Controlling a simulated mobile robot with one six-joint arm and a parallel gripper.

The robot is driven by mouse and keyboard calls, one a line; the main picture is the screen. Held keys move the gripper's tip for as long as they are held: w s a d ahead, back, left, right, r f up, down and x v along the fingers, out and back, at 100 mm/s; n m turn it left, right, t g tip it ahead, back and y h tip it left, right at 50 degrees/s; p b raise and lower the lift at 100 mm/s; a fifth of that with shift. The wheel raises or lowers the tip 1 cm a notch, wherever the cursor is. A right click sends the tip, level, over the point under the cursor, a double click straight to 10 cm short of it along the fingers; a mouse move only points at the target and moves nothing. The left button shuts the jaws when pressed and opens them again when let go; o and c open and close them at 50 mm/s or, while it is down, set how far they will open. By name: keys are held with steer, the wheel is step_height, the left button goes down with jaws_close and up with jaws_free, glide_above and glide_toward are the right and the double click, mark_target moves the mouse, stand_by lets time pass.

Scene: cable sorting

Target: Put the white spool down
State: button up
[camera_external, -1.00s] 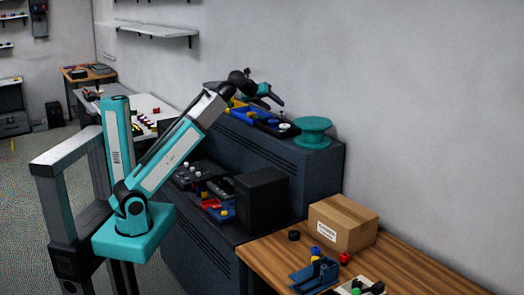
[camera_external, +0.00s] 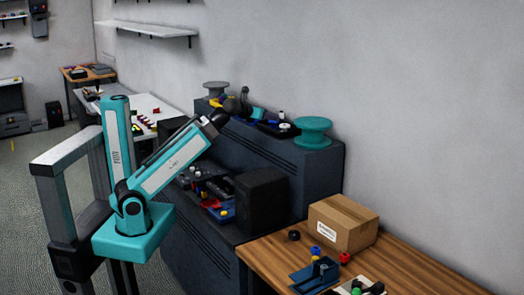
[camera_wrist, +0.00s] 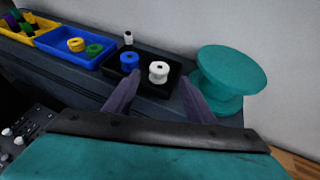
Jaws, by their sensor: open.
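The white spool (camera_wrist: 159,72) stands upright in a small black tray (camera_wrist: 150,92), beside a blue spool (camera_wrist: 129,62). It also shows as a small pale shape in the external view (camera_external: 284,126). My gripper (camera_wrist: 158,98) is open and empty. In the wrist view its two fingers point toward the tray, one on each side of the white spool's line, with the spool beyond the tips and apart from them. In the external view my gripper is small and dark against the shelf top, left of the tray.
A large teal reel (camera_wrist: 228,75) stands right of the tray. A blue bin (camera_wrist: 70,48) with yellow and green spools and a yellow bin (camera_wrist: 38,28) lie to the left. A small white spool (camera_wrist: 128,38) stands behind the tray. A wall (camera_wrist: 220,20) rises behind.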

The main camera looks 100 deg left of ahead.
mark_target(285, 129)
step_height(285, 129, down, 2)
steer(key=shift+f, duration=0.1)
steer(key=shift+a, duration=0.1)
stand_by(0.3)
steer(key=shift+p+x, duration=2.8)
steer(key=shift+x, duration=1.4)
steer(key=shift+w+a, duration=0.15)
